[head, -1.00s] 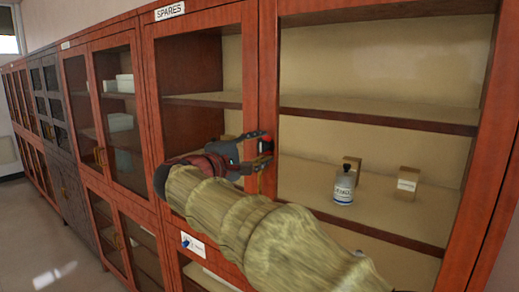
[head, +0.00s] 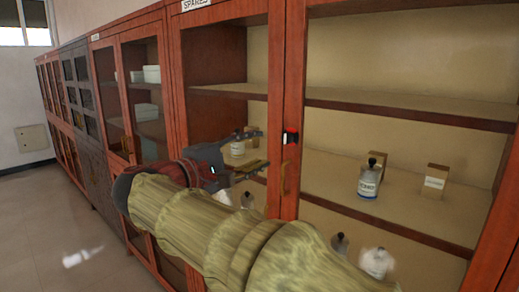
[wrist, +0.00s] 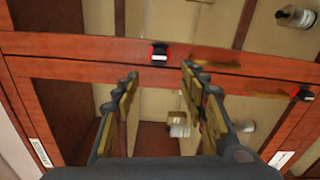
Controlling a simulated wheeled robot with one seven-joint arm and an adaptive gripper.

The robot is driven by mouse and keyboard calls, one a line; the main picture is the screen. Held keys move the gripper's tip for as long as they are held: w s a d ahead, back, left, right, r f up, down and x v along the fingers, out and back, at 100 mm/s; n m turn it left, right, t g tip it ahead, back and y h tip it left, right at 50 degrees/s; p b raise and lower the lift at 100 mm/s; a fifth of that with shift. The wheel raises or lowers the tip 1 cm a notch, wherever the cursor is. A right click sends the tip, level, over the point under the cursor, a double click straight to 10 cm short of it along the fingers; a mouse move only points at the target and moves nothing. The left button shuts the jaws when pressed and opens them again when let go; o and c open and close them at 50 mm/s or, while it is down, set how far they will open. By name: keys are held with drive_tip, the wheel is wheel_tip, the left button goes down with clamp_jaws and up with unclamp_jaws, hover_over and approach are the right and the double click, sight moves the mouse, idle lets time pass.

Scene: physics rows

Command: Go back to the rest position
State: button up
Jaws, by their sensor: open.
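My gripper (head: 258,152) is at the middle of the head view, in front of the wooden cabinet (head: 295,60). Its two fingers are spread apart with nothing between them. In the wrist view my gripper (wrist: 158,75) also shows open, its fingers pointing at the cabinet's door frames. A brass door handle (head: 283,178) stands just right of the fingertips in the head view, apart from them. My arm, in a greenish sleeve, hides part of the lower cabinet.
A white bottle with a dark cap (head: 369,180) and a small box (head: 435,182) stand on the right shelf. More bottles (head: 377,262) stand lower down. A row of cabinets runs off to the left. The floor (head: 60,225) at left is clear.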

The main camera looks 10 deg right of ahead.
drive_tip(key=shift+w, duration=0.1)
wheel_tip(320, 180, down, 14)
drive_tip(key=a+n+g+y, duration=0.1)
drive_tip(key=a+n+y, duration=0.15)
drive_tip(key=y, duration=0.25)
drive_tip(key=s+d+f+m+g+y, duration=0.1)
drive_tip(key=s+f+m+g+y, duration=0.15)
drive_tip(key=s+f, duration=0.6)
drive_tip(key=s+d+f+m+g+y, duration=0.1)
drive_tip(key=s+f+m+y, duration=0.25)
drive_tip(key=s+f, duration=0.4)
drive_tip(key=s+d+f+m+g+y, duration=0.2)
drive_tip(key=s+f+y, duration=0.25)
drive_tip(key=s, duration=0.55)
drive_tip(key=s+d+m, duration=0.1)
drive_tip(key=s+d+m+t, duration=0.1)
drive_tip(key=d, duration=0.1)
drive_tip(key=s+d+r+m+h, duration=0.1)
drive_tip(key=shift+s+d+t, duration=0.15)
drive_tip(key=shift+s+t, duration=0.1)
